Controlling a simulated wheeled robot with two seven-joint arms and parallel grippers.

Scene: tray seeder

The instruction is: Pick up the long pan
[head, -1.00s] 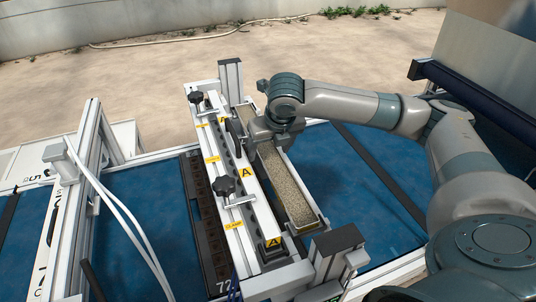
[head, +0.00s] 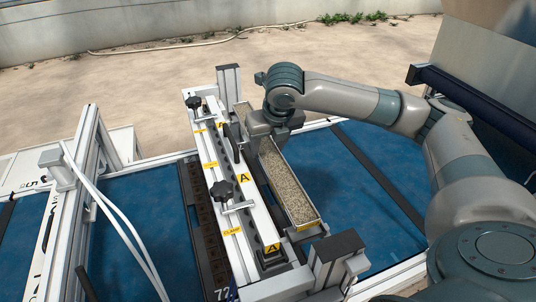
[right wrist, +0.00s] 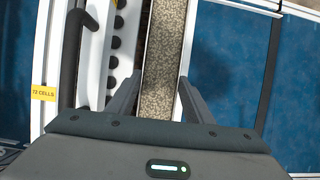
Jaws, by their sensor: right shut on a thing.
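The long pan (head: 287,185) is a narrow metal trough filled with pale grainy material. It lies lengthwise just right of the white seeder bar (head: 243,180), and its near end shows a yellow label. My right gripper (head: 262,136) is shut on the pan near its far part, from above. In the right wrist view the two fingers (right wrist: 157,98) stand on either side of the pan (right wrist: 163,50). The pan appears slightly raised at its near end. The gripper hides part of the pan's middle. My left gripper is not in view.
The seeder bar with black knobs (head: 222,189) and "A" labels runs close along the pan's left side. A post (head: 229,85) stands at the far end and a dark-topped block (head: 338,246) at the near end. Blue belt (head: 375,215) lies free to the right.

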